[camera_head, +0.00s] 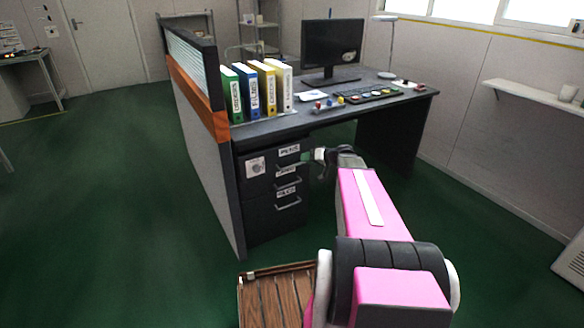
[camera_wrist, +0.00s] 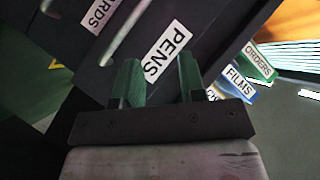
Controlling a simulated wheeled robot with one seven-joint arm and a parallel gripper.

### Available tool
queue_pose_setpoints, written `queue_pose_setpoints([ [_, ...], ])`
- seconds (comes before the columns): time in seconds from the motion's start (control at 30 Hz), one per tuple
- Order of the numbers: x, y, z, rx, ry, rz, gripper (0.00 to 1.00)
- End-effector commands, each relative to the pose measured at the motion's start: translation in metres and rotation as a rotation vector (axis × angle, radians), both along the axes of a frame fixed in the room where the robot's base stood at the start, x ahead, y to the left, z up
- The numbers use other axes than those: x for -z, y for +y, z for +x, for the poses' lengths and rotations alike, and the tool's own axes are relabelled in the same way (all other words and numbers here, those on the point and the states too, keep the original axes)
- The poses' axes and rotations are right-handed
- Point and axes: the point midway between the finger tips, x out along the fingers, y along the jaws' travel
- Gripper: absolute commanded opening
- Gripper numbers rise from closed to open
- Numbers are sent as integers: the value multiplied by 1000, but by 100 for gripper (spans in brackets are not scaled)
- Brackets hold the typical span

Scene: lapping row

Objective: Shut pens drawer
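The pens drawer (camera_head: 262,164) is the top drawer of a dark cabinet under the left end of the desk. Its white PENS label also shows in the wrist view (camera_wrist: 167,52). In the head view its front looks nearly in line with the drawers below; I cannot tell whether a small gap remains. My gripper (camera_head: 308,157) is just right of the drawer's front, close to its handle. In the wrist view its two green fingers (camera_wrist: 159,75) stand apart with nothing held between them, pointing at the labelled front. Whether they touch it is unclear.
Two more labelled drawers (camera_head: 275,205) with bar handles lie below. The dark desk (camera_head: 300,122) carries several binders (camera_head: 258,90), a monitor (camera_head: 332,45) and a keyboard. A partition (camera_head: 205,130) stands along the left. Green floor is clear at left.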

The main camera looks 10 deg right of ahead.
Motion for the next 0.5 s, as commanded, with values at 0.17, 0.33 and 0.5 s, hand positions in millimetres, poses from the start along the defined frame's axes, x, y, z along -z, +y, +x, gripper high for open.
queue_pose_setpoints([
  [0.17,31,-3,-11,236,253,376,38],
  [0.33,47,-8,-17,366,407,619,38],
  [0.5,53,-8,-16,408,461,704,38],
])
